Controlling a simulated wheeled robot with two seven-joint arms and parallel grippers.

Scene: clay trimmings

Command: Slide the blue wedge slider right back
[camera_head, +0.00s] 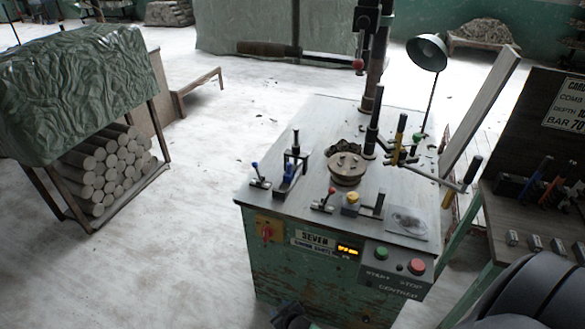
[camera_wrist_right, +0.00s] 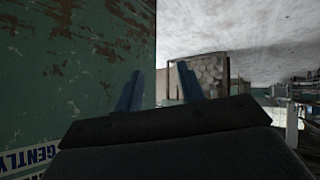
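The blue wedge slider (camera_head: 285,183) sits on the left part of the grey machine top, lying low with a dark upright post and crossbar (camera_head: 296,146) beside it. My right gripper (camera_head: 289,314) shows only partly at the bottom edge of the head view, low in front of the machine and well below the slider. In the right wrist view its two blue fingers (camera_wrist_right: 160,82) stand apart with nothing between them. The slider is not seen there. My left gripper is in neither view.
The machine's green cabinet (camera_head: 275,260) is close beside my right gripper. On its top stand a round brown block (camera_head: 347,168), a red-knobbed lever (camera_head: 324,202), a yellow knob (camera_head: 352,198) and a tall column (camera_head: 374,75).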

